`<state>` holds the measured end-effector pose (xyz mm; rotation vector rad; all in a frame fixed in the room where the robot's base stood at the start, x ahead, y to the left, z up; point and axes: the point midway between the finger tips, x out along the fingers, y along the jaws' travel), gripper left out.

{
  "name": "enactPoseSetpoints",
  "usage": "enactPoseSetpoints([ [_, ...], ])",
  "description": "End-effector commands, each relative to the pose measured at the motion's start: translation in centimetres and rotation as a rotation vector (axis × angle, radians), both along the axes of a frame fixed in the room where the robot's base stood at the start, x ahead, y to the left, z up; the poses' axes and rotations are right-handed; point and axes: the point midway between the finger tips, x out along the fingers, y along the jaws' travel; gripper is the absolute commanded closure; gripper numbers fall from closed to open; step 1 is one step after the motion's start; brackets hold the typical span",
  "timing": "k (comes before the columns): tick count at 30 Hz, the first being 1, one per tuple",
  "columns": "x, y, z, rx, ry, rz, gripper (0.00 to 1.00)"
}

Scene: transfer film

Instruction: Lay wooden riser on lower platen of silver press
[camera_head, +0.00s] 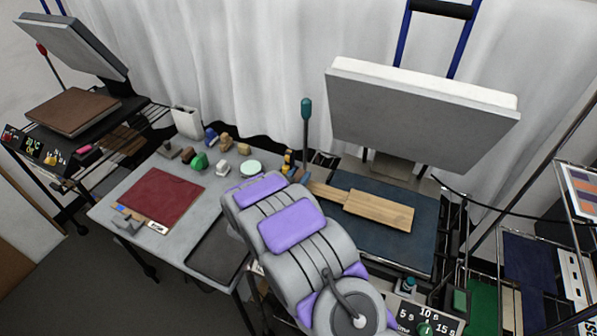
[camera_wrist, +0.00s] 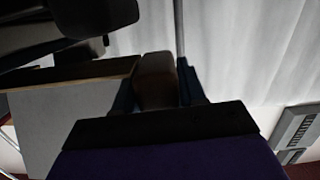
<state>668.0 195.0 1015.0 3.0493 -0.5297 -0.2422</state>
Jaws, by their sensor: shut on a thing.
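The wooden riser (camera_head: 378,211) is a pale flat board with a narrow handle on its left. In the head view it lies over the dark blue lower platen (camera_head: 350,246) of the right-hand press; I cannot tell whether it touches. The silver press's upper platen (camera_head: 420,115) is raised and tilted open. My gripper (camera_wrist: 158,88) is shut on the riser's handle, the brown rounded piece (camera_wrist: 155,75) between its fingers in the wrist view.
A second press with a brown pad (camera_head: 73,111) stands open at the left. The grey table holds a red sheet (camera_head: 161,195), a dark tray (camera_head: 217,248) and several small blocks. A green-knobbed lever (camera_head: 306,110) rises beside the right press. Racks stand at the far right.

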Motion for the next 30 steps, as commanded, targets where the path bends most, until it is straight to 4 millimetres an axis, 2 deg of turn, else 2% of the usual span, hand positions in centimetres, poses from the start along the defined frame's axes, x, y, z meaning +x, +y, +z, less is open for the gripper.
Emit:
enactPoseSetpoints([
  [4, 0.0, 0.0, -0.9, -0.001, 0.000, 0.001, 0.94],
  [30, 0.0, -0.1, -1.7, 0.002, -0.002, 0.000, 0.94],
])
